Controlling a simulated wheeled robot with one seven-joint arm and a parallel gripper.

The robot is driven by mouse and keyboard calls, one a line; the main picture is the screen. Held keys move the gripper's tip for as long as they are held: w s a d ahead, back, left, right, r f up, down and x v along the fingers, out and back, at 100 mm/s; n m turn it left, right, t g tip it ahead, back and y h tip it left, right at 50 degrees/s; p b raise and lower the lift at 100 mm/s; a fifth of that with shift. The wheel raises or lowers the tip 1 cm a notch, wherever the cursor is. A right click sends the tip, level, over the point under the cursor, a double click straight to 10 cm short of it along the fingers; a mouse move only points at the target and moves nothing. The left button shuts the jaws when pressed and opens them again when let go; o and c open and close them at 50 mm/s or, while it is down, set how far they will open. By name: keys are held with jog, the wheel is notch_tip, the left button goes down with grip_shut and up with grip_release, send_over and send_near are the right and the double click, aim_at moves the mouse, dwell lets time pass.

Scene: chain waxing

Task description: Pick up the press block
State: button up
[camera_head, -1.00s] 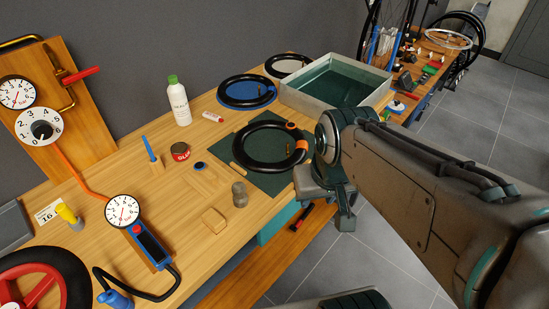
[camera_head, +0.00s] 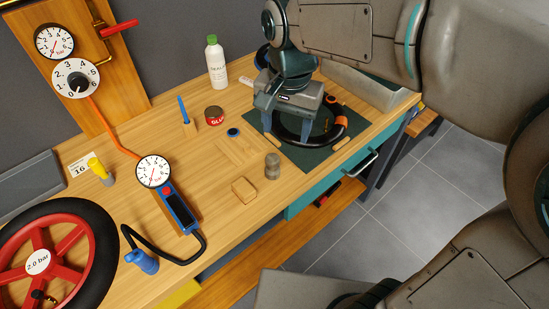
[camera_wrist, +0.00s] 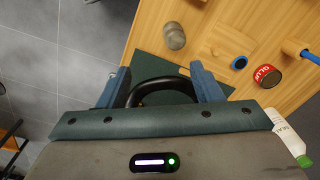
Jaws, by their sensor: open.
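A grey-brown cylindrical block (camera_head: 272,166) stands upright on the wooden bench near its front edge. A small flat tan wooden block (camera_head: 244,190) lies to its left. I cannot tell for certain which of them is the press block. My gripper (camera_head: 290,128) is open and empty, pointing down over the black inner tube (camera_head: 337,133) on the green mat (camera_head: 302,157). In the wrist view my gripper (camera_wrist: 159,70) shows its two blue-grey fingers wide apart, with the cylinder (camera_wrist: 175,36) beyond them and not between them.
A glue tin (camera_head: 214,115), a blue-ringed disc (camera_head: 233,132), a white bottle (camera_head: 216,62) and a pressure gauge (camera_head: 153,171) stand on the bench. A red-spoked wheel (camera_head: 68,255) is at lower left. Bare wood lies around the cylinder and wooden block.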

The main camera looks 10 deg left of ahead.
aim_at(272, 158)
jog(key=a+f, duration=0.1)
jog(key=f, duration=0.1)
jog(key=a+f, duration=0.1)
jog(key=f, duration=0.2)
jog(key=a+f, duration=0.1)
jog(key=f, duration=0.2)
jog(key=shift+w+d+f, duration=0.1)
jog(key=shift+w+f, duration=0.05)
jog(key=shift+f, duration=2.8)
jog(key=c, duration=1.1)
